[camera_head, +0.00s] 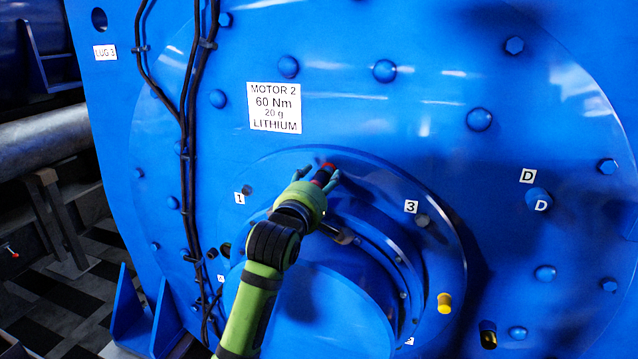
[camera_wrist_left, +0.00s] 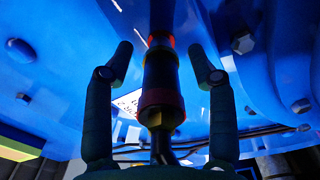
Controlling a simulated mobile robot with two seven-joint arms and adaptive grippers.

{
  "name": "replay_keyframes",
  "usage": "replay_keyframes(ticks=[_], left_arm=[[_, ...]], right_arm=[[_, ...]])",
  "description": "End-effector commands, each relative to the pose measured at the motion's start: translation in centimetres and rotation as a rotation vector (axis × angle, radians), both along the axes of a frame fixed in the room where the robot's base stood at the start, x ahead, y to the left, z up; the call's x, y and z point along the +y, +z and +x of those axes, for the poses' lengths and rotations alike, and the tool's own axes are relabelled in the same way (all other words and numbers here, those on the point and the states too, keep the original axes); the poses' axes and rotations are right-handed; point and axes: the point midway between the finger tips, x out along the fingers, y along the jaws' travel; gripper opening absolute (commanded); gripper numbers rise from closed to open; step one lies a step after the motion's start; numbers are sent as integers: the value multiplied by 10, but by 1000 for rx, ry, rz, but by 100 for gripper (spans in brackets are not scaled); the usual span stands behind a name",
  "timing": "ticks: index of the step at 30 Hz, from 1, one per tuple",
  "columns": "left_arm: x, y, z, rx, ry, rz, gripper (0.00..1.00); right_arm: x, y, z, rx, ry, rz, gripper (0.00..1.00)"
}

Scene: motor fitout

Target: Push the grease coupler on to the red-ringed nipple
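The grease coupler (camera_wrist_left: 160,75) is a dark cylinder with a red band near its lower end, in the middle of the left wrist view. At its upper end is a red-orange ring (camera_wrist_left: 160,40), with a dark shaft above it; I cannot tell whether coupler and nipple are fully seated. My left gripper (camera_head: 319,176) is at the top of the round hub, and red shows between its fingers in the head view. In the left wrist view its fingers (camera_wrist_left: 160,56) stand apart on both sides of the coupler, with visible gaps. My right gripper is not in view.
The blue motor face carries several bolts and a label (camera_head: 274,107) reading MOTOR 2, 60 Nm, 20 g, LITHIUM. Black cables (camera_head: 190,130) run down the left. A yellow cap (camera_head: 444,303) sits at the hub's lower right. The hub (camera_head: 330,310) protrudes below the gripper.

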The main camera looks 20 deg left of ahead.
Motion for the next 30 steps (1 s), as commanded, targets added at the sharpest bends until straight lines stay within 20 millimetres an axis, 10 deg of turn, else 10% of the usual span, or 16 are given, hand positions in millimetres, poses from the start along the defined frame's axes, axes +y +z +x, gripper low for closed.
replay_keyframes(ticks=[11, 30], left_arm=[[0, -2, -10, 2, 0, -1, 57], [4, -1, -114, 2, 0, -1, 57]], right_arm=[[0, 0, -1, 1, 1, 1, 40], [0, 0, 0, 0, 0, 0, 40]])
